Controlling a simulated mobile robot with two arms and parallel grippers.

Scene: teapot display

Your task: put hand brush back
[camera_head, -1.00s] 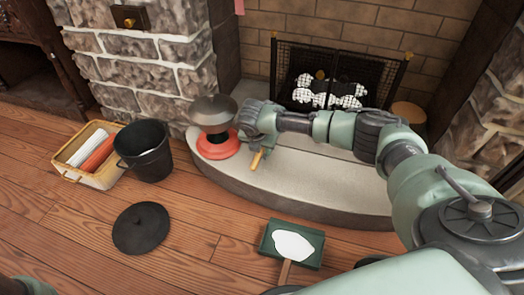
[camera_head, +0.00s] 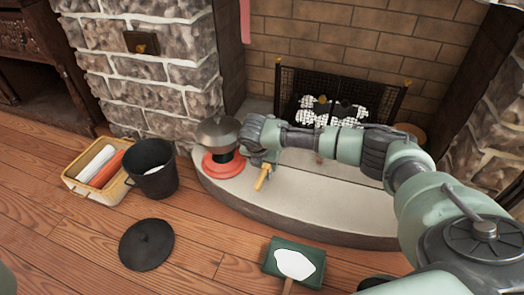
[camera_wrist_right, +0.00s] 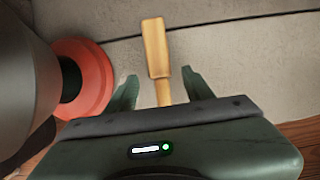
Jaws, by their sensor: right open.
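A light wooden handle (camera_head: 263,177), which looks like the hand brush's, shows over the pale hearth just below my right gripper (camera_head: 260,161). In the right wrist view the handle (camera_wrist_right: 156,48) points away from me between the two green fingers of my right gripper (camera_wrist_right: 161,82). The fingers are open, with a gap on each side of the handle. Its near end is hidden behind the gripper body, and I see no bristles. My left gripper is not in view.
A dark-topped pot on a red base (camera_head: 223,165) stands close left of the gripper on the hearth (camera_head: 310,205). A black bucket (camera_head: 152,170), basket (camera_head: 72,188), dark lid (camera_head: 146,245) and green pan (camera_head: 283,247) are on the floor. A fire screen (camera_head: 290,92) stands behind.

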